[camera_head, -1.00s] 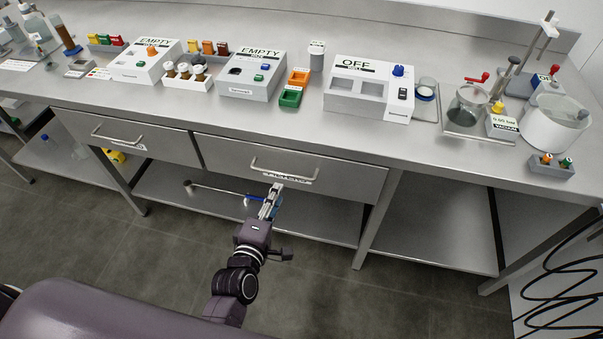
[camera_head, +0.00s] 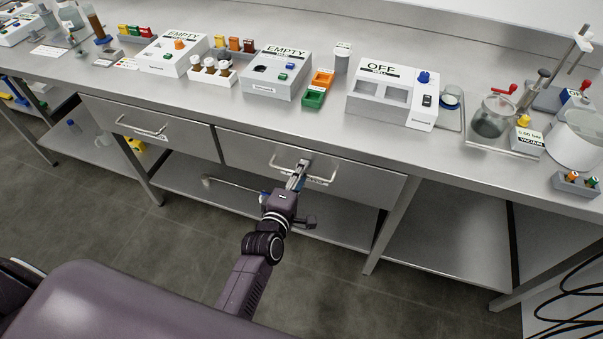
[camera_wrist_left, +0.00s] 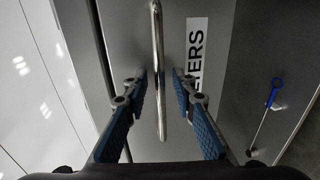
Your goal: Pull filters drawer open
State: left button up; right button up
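The filters drawer (camera_head: 372,187) is the right one of two drawers under the steel bench, and its front looks flush and closed. Its bar handle (camera_head: 320,180) is partly covered by my left gripper (camera_head: 300,170). In the left wrist view the handle (camera_wrist_left: 158,60) runs between the two blue-padded fingers of my left gripper (camera_wrist_left: 160,82), with a visible gap on each side. The fingers are open. A white label (camera_wrist_left: 196,55) reading "...TERS" shows on the drawer front. My right gripper is in neither view.
A second closed drawer (camera_head: 165,133) with its own handle is to the left. The bench top (camera_head: 220,110) above carries several devices, including one marked OFF (camera_head: 385,92). A lower shelf (camera_head: 340,213) lies below. A blue-ended rod (camera_wrist_left: 265,112) shows on the right of the wrist view.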

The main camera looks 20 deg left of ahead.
pick_arm(q)
grip_shut()
jog(key=shift+s, duration=0.15)
